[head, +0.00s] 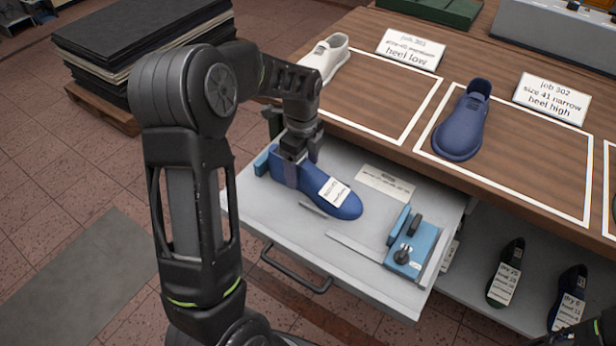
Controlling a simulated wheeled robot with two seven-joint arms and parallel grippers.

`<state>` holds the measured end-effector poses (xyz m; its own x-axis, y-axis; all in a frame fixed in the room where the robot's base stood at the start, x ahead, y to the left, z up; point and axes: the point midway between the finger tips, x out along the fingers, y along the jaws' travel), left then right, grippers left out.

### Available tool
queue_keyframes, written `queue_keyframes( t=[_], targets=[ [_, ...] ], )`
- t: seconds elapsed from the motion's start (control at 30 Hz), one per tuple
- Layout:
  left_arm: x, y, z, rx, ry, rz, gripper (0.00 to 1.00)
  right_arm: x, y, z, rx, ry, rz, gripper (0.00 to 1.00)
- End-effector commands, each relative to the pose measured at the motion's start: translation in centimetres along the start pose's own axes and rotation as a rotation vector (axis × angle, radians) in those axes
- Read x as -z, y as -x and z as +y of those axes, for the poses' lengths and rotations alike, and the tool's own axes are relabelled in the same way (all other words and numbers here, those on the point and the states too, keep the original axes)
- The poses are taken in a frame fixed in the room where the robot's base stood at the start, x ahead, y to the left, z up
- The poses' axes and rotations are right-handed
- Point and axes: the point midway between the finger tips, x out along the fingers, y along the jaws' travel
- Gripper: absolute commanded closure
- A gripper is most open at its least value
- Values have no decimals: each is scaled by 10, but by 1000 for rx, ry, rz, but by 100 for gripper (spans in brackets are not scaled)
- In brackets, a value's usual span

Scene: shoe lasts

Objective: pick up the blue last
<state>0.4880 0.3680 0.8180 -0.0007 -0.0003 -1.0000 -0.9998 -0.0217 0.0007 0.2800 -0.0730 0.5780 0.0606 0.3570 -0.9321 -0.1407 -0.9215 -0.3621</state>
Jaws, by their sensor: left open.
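A blue last (345,206) with a white label lies in an open, light grey drawer (262,213), its toe pointing right and toward the front. My left gripper (291,171) points down at the last's heel end, with its jaws open. A finger overlaps the near side of the heel end.
A light blue device (412,250) and a printed card (385,184) are in the drawer, right of the last. A blue shoe (461,124) and a white shoe (327,58) stand on the wooden bench top (397,145). Dark labelled lasts (505,272) stand on the shelf below.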

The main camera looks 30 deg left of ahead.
Motion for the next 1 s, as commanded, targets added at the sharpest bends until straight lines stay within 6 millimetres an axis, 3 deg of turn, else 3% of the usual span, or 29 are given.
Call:
queue_keyframes(
  t=[0.17,0.73,1.0],
  targets=[
    [0,-16,0,0,0,0,24,0,1,0,0,0,0,64],
    [0,-16,0,1,0,0,24,0,1,0,0,0,0,64],
    [0,-16,0,1,0,0,45,0,1,0,0,0,0,64]
  ],
)
